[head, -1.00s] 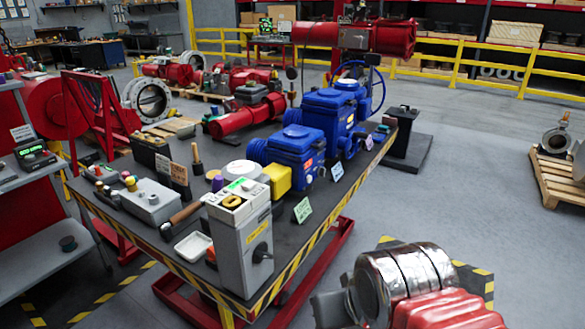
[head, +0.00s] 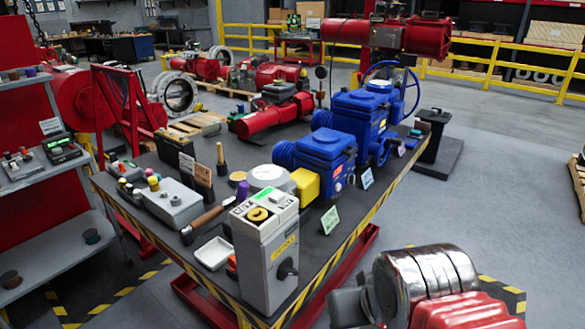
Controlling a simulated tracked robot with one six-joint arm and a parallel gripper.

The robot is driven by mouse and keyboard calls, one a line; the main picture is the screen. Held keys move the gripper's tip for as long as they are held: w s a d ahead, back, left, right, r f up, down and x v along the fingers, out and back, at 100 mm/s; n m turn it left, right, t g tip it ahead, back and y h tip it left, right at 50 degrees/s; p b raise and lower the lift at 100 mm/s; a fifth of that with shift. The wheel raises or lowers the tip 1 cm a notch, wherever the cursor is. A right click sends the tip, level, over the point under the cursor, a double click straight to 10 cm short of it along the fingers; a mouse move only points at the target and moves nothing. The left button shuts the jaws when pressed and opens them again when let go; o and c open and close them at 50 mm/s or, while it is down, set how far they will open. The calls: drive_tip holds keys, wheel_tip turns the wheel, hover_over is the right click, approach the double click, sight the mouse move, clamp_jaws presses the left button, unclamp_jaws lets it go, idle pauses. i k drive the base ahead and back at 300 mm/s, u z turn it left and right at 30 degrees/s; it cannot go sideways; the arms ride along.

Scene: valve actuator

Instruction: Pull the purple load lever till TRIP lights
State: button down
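A small upright purple piece (head: 242,190) stands on the workbench (head: 300,262), beside a round grey-white dial-like part (head: 267,176) and behind a grey box with a yellow ring on top (head: 265,245). It may be the load lever's grip; its lower part is hidden. I cannot read any TRIP label or see a lit TRIP lamp. My arm's red and silver links (head: 430,285) fill the lower right, clear of the bench. No gripper fingers show.
Blue valve actuators (head: 325,152) stand along the bench's right side. A grey control box with coloured knobs (head: 172,203), a hammer-like tool (head: 208,216) and a white tray (head: 213,253) lie at left and front. Grey floor (head: 500,190) is open to the right.

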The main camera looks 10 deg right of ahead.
sight(243, 188)
drive_tip(key=i, duration=0.75)
drive_tip(key=z, duration=0.1)
drive_tip(key=k, duration=0.5)
drive_tip(key=u, duration=1.45)
drive_tip(key=i, duration=0.5)
